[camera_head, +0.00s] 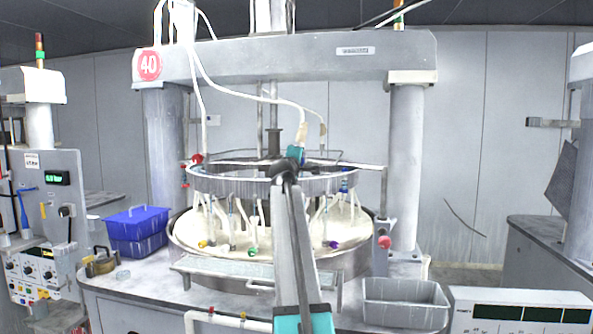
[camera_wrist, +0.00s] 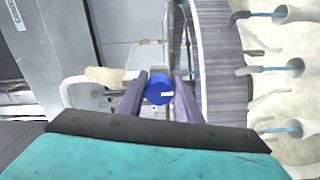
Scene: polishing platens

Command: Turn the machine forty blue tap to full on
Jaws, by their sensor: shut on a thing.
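In the wrist view the blue tap (camera_wrist: 160,88) shows as a round blue cap with a small white mark. My gripper (camera_wrist: 159,91) has one finger on each side of it and is shut on it. The tap sits beside the grey metal ring (camera_wrist: 222,60). In the head view my arm reaches up to the ring (camera_head: 232,183) of the machine marked 40 (camera_head: 149,65). My fingertips and the held tap cannot be made out there. How far the tap is turned cannot be told.
A red fitting (camera_head: 197,159) is at the ring's left, and pale tubes with coloured ends hang below the ring over the round basin (camera_head: 185,242). A blue crate (camera_head: 137,232) stands left on the bench, a grey bin (camera_head: 404,304) right. White hoses (camera_head: 240,92) hang above.

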